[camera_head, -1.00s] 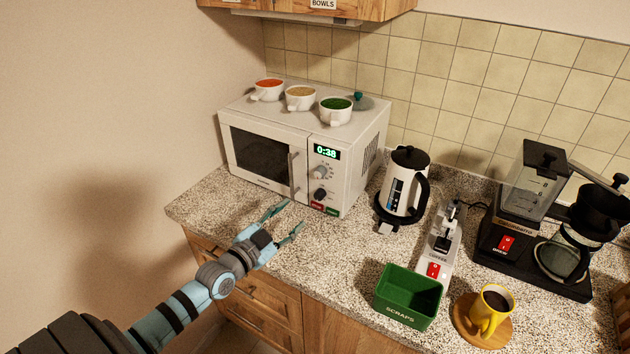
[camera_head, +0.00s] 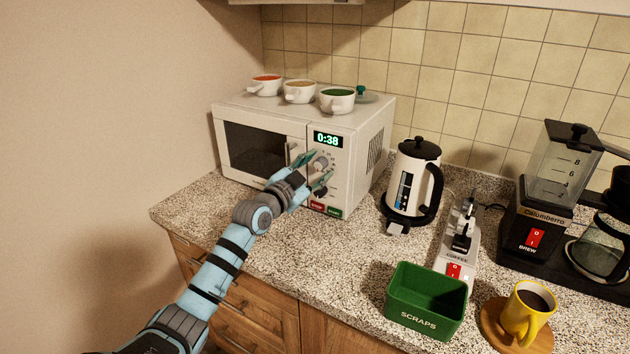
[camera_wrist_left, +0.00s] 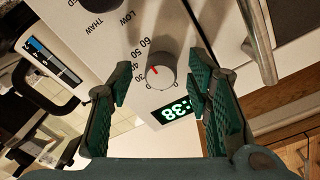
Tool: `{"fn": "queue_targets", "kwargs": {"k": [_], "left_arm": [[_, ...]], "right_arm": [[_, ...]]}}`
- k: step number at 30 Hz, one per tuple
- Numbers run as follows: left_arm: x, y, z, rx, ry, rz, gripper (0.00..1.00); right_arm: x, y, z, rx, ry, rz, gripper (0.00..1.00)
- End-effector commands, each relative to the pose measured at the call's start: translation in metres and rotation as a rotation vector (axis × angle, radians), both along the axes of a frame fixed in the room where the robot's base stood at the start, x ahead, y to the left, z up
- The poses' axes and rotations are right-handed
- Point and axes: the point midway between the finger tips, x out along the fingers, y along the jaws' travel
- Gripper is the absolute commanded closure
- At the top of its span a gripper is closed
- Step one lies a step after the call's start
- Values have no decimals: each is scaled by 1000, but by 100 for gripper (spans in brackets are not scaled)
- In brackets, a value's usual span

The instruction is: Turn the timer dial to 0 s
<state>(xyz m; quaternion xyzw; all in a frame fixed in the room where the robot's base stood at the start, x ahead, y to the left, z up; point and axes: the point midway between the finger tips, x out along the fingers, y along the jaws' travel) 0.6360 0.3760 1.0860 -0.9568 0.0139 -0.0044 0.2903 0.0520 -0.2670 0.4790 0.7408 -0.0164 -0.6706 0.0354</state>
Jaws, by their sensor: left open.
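The timer dial (camera_wrist_left: 161,75) is a round pale knob with a red pointer mark, on the microwave's control panel. In the left wrist view its mark points toward the 30–40 numbers. The green display (camera_head: 328,139) above it reads 0:38. My left gripper (camera_head: 318,170) is open in front of the panel. In the left wrist view its two green fingers (camera_wrist_left: 160,82) stand on either side of the dial, with a gap showing; I cannot tell how far they are from the panel. In the head view the gripper partly covers the dial. My right gripper is out of view.
The microwave (camera_head: 360,170) carries several bowls (camera_head: 299,92) on top. Its door handle (camera_wrist_left: 257,40) is close to one finger in the wrist view. A dark lower knob (camera_wrist_left: 98,4) is beside the dial. A kettle (camera_head: 412,180) and a green scraps bin (camera_head: 427,300) stand to the right.

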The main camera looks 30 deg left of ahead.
Motion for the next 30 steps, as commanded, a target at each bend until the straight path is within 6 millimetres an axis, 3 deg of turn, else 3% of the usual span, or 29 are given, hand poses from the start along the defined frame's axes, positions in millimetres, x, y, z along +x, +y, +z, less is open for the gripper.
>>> {"fn": "queue_targets", "kwargs": {"k": [5,14,30], "left_arm": [[0,0,2,0,0,0,55],[0,0,2,0,1,1,99],[0,0,2,-128,-1,0,100]], "right_arm": [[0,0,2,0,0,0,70],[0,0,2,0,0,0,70],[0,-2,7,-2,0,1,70]]}}
